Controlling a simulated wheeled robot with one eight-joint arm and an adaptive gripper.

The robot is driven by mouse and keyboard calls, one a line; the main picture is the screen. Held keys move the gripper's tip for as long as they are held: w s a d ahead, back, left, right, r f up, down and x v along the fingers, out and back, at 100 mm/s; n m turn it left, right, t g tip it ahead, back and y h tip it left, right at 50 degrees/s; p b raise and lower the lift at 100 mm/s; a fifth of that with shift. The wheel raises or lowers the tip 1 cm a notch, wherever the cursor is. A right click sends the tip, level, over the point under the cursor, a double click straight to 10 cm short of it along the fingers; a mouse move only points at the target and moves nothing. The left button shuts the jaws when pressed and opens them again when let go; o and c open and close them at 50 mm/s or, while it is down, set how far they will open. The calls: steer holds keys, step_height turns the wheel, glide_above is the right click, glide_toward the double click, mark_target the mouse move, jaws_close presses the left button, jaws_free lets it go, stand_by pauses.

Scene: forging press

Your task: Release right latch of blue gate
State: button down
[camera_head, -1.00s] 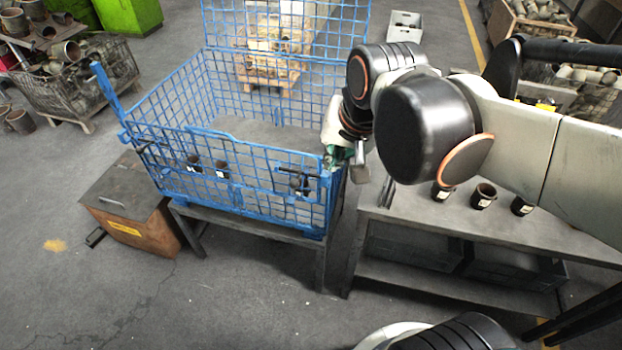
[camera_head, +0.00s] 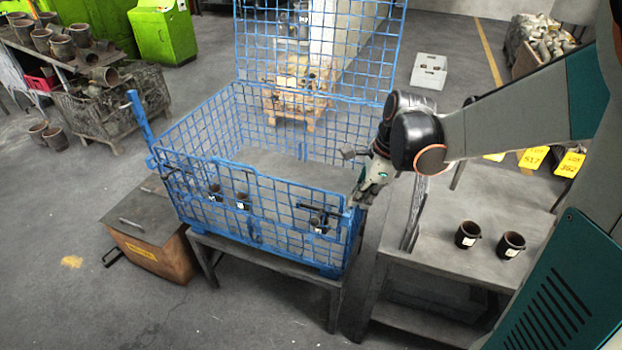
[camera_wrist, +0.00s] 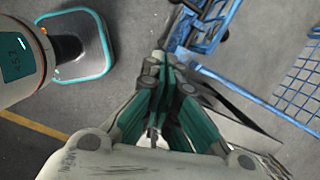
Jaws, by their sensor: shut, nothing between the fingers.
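The blue gate (camera_head: 262,207) is the front mesh panel of a blue wire cage on a low metal stand. Its right latch (camera_head: 318,219), a dark handle piece, sits near the right front corner of the cage. My gripper (camera_head: 357,203) is at that corner, just right of the latch, and looks shut with nothing in it. In the wrist view my gripper (camera_wrist: 166,55) has its green fingers together, with the blue cage corner (camera_wrist: 182,50) right beyond the tips. I cannot tell whether the fingertips touch the frame. A dark left latch (camera_head: 176,174) shows at the left corner.
Dark cups (camera_head: 243,200) show at the gate. A grey workbench (camera_head: 440,255) with dark cups (camera_head: 467,234) stands right of the cage. A rusty box (camera_head: 150,235) with a grey lid is at left. The floor in front is clear.

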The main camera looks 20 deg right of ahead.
steer(key=shift+d+f+m, duration=0.15)
steer(key=shift+f+m, duration=0.15)
steer(key=w+a+f+b, duration=0.2)
steer(key=a+f+b, duration=0.3)
steer(key=f, duration=0.4)
steer(key=shift+w+a, duration=0.4)
steer(key=shift+a, duration=0.05)
steer(key=shift+a, duration=0.1)
